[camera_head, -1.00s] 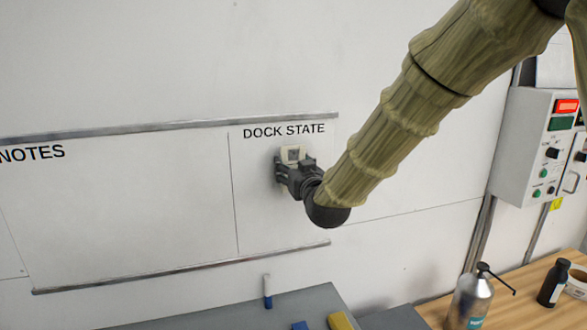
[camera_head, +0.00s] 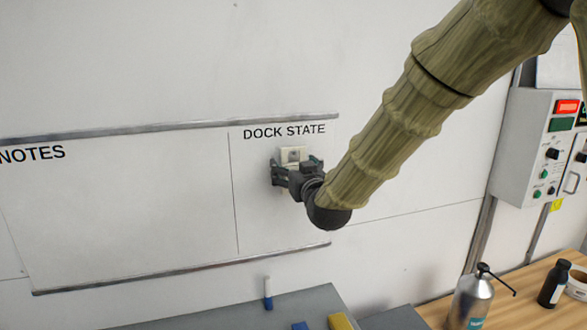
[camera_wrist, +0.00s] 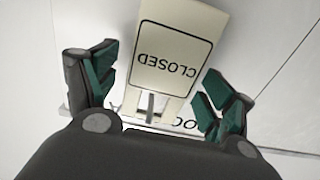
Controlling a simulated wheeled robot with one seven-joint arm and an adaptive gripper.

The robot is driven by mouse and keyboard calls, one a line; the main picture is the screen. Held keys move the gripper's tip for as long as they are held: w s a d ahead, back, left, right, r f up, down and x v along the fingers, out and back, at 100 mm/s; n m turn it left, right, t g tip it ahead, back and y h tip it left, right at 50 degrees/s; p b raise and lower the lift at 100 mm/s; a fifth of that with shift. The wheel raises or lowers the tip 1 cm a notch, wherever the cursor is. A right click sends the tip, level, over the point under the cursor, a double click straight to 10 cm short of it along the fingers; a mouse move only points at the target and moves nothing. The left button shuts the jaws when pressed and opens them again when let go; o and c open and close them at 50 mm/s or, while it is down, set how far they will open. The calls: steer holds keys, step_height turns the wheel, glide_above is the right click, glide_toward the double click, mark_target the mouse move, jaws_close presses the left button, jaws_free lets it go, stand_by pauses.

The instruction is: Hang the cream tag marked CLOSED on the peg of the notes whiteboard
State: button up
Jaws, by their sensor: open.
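The cream tag (camera_wrist: 172,52) marked CLOSED is upside down in the wrist view, against the whiteboard. A small grey peg (camera_wrist: 151,104) shows at its slotted end. In the head view the tag (camera_head: 293,154) is under the words DOCK STATE, partly covered by my gripper (camera_head: 295,173). In the wrist view my gripper (camera_wrist: 158,80) is open, with one green-padded finger on each side of the tag, apart from it. The NOTES part of the whiteboard (camera_head: 130,210) is to the left. No peg shows on its visible part.
A grey surface (camera_head: 225,312) below the board holds a marker (camera_head: 268,293) and a yellow block (camera_head: 341,321). A wooden bench (camera_head: 520,285) at right bears a metal spray can (camera_head: 472,300) and a dark bottle (camera_head: 553,285). A control box (camera_head: 520,145) is on the wall.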

steer(key=v, duration=1.1)
steer(key=s+d+f+m+g+h, duration=0.1)
steer(key=s+d+f+g, duration=0.15)
steer(key=f, duration=0.95)
steer(key=s+d+f+g+h, duration=0.1)
steer(key=s+d+f+g, duration=0.15)
steer(key=f, duration=0.95)
steer(key=s+d+f+m+g+h, duration=0.15)
steer(key=s+d+f, duration=0.25)
steer(key=f, duration=0.8)
steer(key=s+d+f+g, duration=0.2)
steer(key=s+f+g, duration=0.1)
steer(key=s+f, duration=0.45)
steer(key=s+d+f+g, duration=0.3)
steer(key=s+f, duration=0.3)
steer(key=f, duration=0.2)
steer(key=s+d+f+m+g+h, duration=0.1)
steer(key=s+d+f+g, duration=0.1)
steer(key=s+f, duration=0.35)
steer(key=s+d+f+g, duration=0.1)
steer(key=s+d+f, duration=0.1)
steer(key=s, duration=0.6)
steer(key=s+d+f+m+g+h, duration=0.1)
steer(key=s+d+f+g, duration=0.1)
steer(key=s+f, duration=0.3)
step_height(320, 180, down, 10)
steer(key=s+b, duration=0.1)
steer(key=b, duration=1)
steer(key=shift+s, duration=0.35)
